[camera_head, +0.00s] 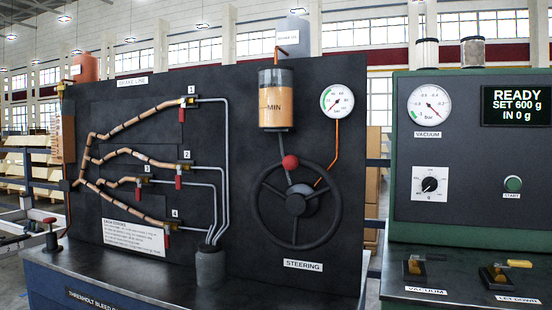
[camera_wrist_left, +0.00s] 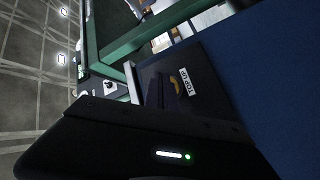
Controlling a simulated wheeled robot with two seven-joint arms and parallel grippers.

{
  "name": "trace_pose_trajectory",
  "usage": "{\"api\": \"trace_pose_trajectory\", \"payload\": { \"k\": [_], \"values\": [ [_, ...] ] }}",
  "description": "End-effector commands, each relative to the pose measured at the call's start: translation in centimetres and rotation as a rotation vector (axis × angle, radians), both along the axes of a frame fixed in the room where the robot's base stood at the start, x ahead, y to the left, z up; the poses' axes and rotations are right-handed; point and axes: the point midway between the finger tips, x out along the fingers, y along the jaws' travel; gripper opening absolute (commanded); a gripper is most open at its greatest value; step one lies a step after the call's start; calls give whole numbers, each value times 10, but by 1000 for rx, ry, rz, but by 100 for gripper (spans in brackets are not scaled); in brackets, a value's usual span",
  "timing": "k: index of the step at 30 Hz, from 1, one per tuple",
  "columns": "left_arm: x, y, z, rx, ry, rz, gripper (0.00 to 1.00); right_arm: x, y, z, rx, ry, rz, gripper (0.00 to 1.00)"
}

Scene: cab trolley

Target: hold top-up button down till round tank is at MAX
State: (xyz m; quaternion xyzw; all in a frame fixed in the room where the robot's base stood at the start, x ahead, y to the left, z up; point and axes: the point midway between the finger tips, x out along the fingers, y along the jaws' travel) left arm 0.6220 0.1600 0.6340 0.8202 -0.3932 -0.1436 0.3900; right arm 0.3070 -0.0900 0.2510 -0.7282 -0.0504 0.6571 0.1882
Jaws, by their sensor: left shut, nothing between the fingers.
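A tank (camera_head: 276,108) of amber liquid with a grey top hangs on the black brake board, with a MIN mark on its front. The liquid surface is just above that mark, and I see no MAX mark. In the left wrist view a white TOP-UP label (camera_wrist_left: 186,82) sits on a dark panel, beside a small yellow part (camera_wrist_left: 174,84). I cannot make out the button itself. My left gripper (camera_wrist_left: 160,92) is shut and empty, its dark fingers close to the panel; contact cannot be told. Neither gripper shows in the head view.
A black steering wheel (camera_head: 297,205) and a pressure gauge (camera_head: 337,100) are on the board. Copper pipes with several numbered valves run at left. A red-topped knob (camera_head: 50,222) stands at the bench's left end. A green console (camera_head: 470,150) with levers stands at right.

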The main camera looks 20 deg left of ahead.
Motion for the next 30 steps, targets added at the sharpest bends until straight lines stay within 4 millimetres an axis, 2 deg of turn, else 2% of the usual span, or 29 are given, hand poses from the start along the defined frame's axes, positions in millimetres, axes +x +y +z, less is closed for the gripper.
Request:
{"api": "trace_pose_trajectory", "payload": {
  "k": [5, 18, 30],
  "values": [
    [-5, 1, 1, 1, 1, 0, 0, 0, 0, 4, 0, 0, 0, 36],
    [-46, 3, 2, 0, 2, 0, 0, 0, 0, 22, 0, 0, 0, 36],
    [-50, 3, 0, 2, -2, 0, 0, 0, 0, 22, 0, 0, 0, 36]
  ]
}}
